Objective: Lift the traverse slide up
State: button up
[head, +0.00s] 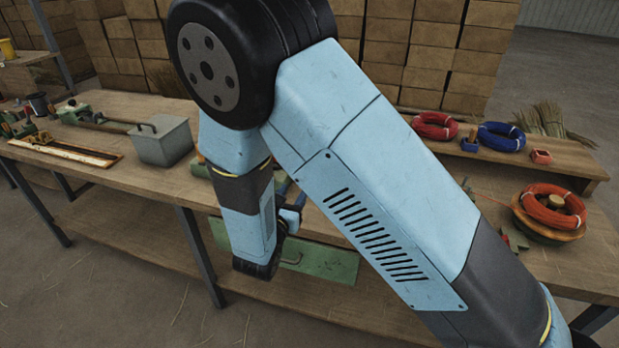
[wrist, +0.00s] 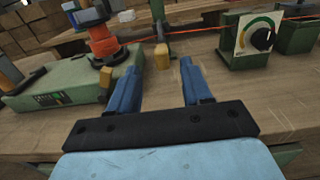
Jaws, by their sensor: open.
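In the wrist view my gripper (wrist: 160,68) is open, with its two blue fingers apart and nothing between them. A small yellow block or knob (wrist: 162,57) stands just beyond the fingertips, about midway between them. Behind it a slim green upright (wrist: 159,22) rises out of the top of the picture. These look like the traverse slide and its grip; the upper end is cut off. An orange wire (wrist: 205,31) runs past the upright from an orange spool (wrist: 103,42).
A green machine base (wrist: 60,98) lies left of my fingers. A dial box (wrist: 249,42) stands to the right. In the head view, a grey bin (head: 165,141), a red coil (head: 435,126) and a blue coil (head: 501,137) stand on the benches. A green panel (head: 325,262) hangs low in front.

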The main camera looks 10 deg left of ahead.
jog(key=w, duration=0.8)
jog(key=shift+w+d, duration=0.35)
jog(key=shift+w, duration=0.05)
jog(key=shift+c, duration=0.4)
grip_shut()
